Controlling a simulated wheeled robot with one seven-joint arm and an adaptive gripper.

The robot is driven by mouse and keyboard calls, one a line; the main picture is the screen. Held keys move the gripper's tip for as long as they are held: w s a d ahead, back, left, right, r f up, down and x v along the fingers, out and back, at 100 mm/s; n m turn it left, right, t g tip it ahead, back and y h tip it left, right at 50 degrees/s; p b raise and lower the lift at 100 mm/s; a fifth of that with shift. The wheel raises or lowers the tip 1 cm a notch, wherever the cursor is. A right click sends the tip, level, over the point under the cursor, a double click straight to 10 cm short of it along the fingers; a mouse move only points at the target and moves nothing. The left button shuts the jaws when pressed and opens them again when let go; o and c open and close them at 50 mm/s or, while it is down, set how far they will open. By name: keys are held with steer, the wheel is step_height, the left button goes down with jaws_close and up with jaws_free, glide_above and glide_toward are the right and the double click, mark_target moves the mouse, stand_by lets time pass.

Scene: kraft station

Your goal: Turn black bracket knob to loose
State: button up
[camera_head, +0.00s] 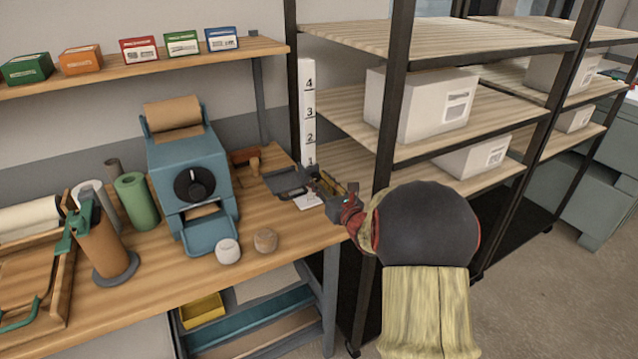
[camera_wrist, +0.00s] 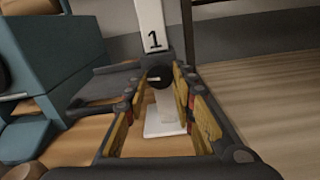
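A black round knob (camera_wrist: 160,77) with a pale pointer mark shows in the wrist view, low on an upright white post. The pointer lies roughly level, toward the left. The post (camera_head: 309,112) carries the numbers 1 to 4 in the head view, where my gripper and arm hide the knob. My gripper (camera_head: 322,185) is at the post's foot. In the wrist view, its yellow-padded fingers (camera_wrist: 160,92) are open, one on each side of the knob's line. I see a gap on both sides and no clear contact.
A white base plate (camera_wrist: 163,121) lies below the knob. A dark grey tray (camera_wrist: 108,84) is close on the left. The blue dispenser (camera_head: 185,160), with another black knob, stands further left. The shelf rack (camera_head: 397,100) rises close on the right. Bare bench (camera_head: 268,205) shows in front.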

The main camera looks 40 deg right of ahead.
steer(key=o, duration=0.5)
steer(key=shift+s, duration=0.1)
steer(key=v, duration=1.1)
steer(key=shift+s+a, duration=0.2)
steer(key=shift+s, duration=0.2)
